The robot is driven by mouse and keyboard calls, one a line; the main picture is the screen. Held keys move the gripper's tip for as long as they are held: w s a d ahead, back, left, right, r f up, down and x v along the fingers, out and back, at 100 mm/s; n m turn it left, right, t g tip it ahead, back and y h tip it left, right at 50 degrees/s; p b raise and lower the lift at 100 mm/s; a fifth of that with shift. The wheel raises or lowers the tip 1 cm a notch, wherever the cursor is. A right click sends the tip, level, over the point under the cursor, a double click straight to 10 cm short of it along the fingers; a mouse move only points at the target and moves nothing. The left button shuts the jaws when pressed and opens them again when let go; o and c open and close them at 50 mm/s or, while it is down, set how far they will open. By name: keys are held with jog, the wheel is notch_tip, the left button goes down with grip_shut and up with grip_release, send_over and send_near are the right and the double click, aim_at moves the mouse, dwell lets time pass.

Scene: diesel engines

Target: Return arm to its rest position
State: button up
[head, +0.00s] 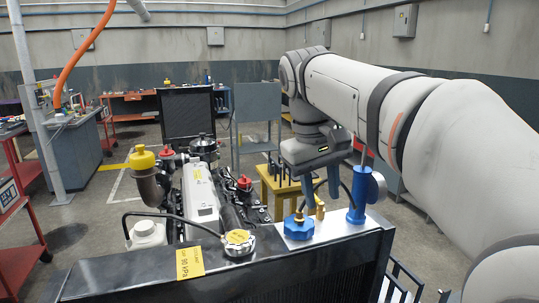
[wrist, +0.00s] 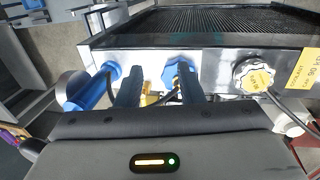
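My gripper (wrist: 160,90) shows two dark fingers standing apart in the wrist view, with a gap between them and nothing visibly clamped. In the head view my gripper (head: 313,170) hangs at the end of my arm above the right part of the radiator top (head: 335,226). A blue cap (head: 298,227), brass fittings (head: 319,211) and a blue cylinder (head: 356,203) stand below and beside it. In the wrist view the blue cap (wrist: 180,72) and the blue cylinder (wrist: 90,90) lie beyond and left of the fingers. Whether the fingers touch anything is unclear.
The engine (head: 202,196) stands behind the radiator, with a yellow-capped filter (head: 145,175) at left. A labelled radiator cap (head: 238,243) lies left of the blue cap. A yellow stand (head: 278,188) and a grey cabinet (head: 256,112) stand behind. Open floor shows at right.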

jog(key=s+d+f+m+t+y, duration=0.1)
jog(key=s+d+f, duration=0.1)
jog(key=s+f, duration=0.5)
jog(key=s+d+f+m+t+y+b, duration=0.1)
jog(key=s+f, duration=0.6)
jog(key=f, duration=0.8)
jog(key=shift+s+d+f+m+t, duration=0.15)
jog(key=shift+s+d+m+t, duration=0.2)
jog(key=shift+d+m, duration=0.65)
jog(key=shift+d, duration=0.1)
